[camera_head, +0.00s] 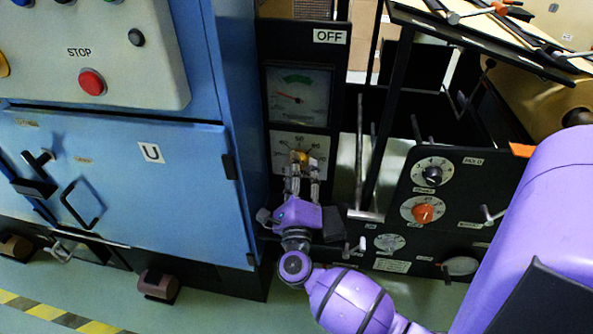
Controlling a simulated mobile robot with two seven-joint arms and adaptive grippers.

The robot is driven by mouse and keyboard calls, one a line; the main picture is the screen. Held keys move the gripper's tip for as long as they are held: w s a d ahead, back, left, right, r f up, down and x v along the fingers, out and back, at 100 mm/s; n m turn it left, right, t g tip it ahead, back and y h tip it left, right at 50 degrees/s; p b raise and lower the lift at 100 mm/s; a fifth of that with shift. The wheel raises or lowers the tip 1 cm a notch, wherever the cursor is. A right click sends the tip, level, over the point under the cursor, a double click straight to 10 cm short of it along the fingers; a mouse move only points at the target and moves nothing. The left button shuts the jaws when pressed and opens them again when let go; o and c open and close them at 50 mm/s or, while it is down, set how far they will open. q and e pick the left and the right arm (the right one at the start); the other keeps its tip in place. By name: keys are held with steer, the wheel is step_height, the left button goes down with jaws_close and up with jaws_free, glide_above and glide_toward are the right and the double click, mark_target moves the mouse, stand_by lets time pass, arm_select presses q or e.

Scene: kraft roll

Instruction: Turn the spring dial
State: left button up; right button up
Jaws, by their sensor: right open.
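My right gripper (302,166) points up at a white dial plate with a yellow knob (304,156) under the gauge on the black panel. Its fingers are open, one on either side of the knob's lower part; I cannot tell whether they touch it. They hide part of the plate. The small labels are too blurred to tell which one is the spring dial. My left gripper is not in view.
A needle gauge (298,96) is above the yellow knob. A blue cabinet (120,190) with a red stop button (92,82) stands close on the left. Levers (368,213) stick out between the panels. Tools (500,10) lie on the shelf at upper right.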

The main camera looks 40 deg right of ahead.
steer(key=shift+w+d, duration=0.1)
steer(key=c, duration=1)
steer(key=shift+f, duration=0.1)
